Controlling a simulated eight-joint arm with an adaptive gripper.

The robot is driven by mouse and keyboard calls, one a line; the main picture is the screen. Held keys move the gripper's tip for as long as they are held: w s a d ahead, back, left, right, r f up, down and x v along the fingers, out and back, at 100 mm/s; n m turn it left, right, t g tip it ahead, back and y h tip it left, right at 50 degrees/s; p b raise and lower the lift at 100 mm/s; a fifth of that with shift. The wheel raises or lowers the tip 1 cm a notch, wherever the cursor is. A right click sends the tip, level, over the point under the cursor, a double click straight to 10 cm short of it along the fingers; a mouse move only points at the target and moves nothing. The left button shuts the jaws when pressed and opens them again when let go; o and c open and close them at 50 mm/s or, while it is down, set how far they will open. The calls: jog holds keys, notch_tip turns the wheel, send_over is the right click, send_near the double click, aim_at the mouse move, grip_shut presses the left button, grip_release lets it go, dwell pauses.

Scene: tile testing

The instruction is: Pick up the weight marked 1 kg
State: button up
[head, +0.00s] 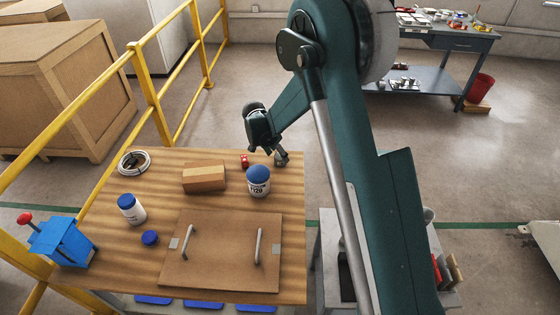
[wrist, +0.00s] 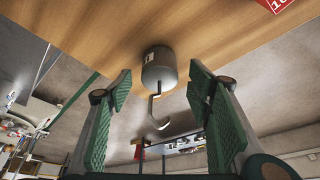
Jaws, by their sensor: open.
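A grey cylindrical weight (wrist: 158,70) with a metal hook stands on the wooden table, close to its edge. In the wrist view it sits between the two spread fingers of my gripper (wrist: 160,84), with a visible gap on both sides. Its pale marking is too small to read. In the head view the weight (head: 282,159) is at the table's far right corner, close to my gripper, whose fingers are hard to make out there. A red block (wrist: 276,3) with white marking is cut off at the top right of the wrist view; it also shows in the head view (head: 245,160).
A blue-capped jar (head: 258,182) stands close to the weight. A cardboard box (head: 204,177), cable coil (head: 134,162), white bottle (head: 132,210), blue cap (head: 150,238) and handled board (head: 220,250) also occupy the table. A yellow railing (head: 150,90) runs along the left.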

aim_at(279, 156)
jog(key=shift+b+x, duration=0.35)
jog(key=shift+x, duration=1.4)
jog(key=c, duration=1.6)
jog(key=shift+r, duration=0.2)
jog(key=shift+r+p, duration=1.1)
jog(key=shift+r, duration=3.75)
